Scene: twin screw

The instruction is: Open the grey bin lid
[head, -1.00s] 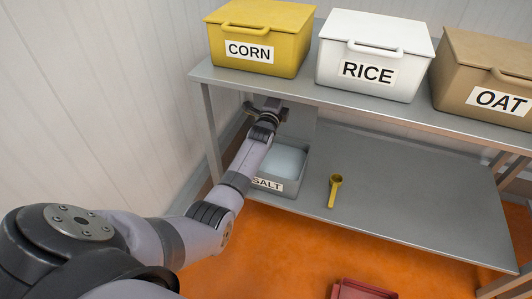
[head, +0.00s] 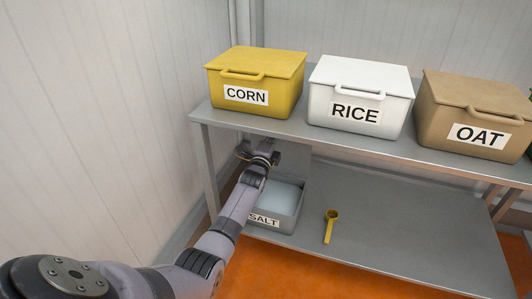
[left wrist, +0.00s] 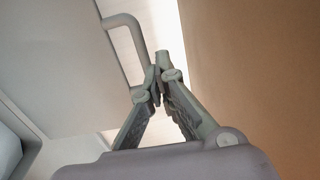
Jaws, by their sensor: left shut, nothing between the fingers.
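The grey bin (head: 287,226), labelled SALT, sits on the lower shelf at its left end. Its top is open and pale contents (head: 284,192) show inside. Its grey lid (head: 294,160) stands raised at the back of the bin. The lid panel (left wrist: 60,60) and its bar handle (left wrist: 138,42) also show in the left wrist view. My left gripper (head: 268,150) is above the bin's back left, under the upper shelf. In the left wrist view its fingertips (left wrist: 160,72) are together and empty, just beside the handle end. My right gripper is not in view.
A yellow CORN bin (head: 255,105), a white RICE bin (head: 358,98) and a tan OAT bin (head: 468,115) stand closed on the upper shelf (head: 320,135). A yellow scoop (head: 329,228) lies on the lower shelf (head: 400,225), right of the grey bin. The shelf's right part is clear.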

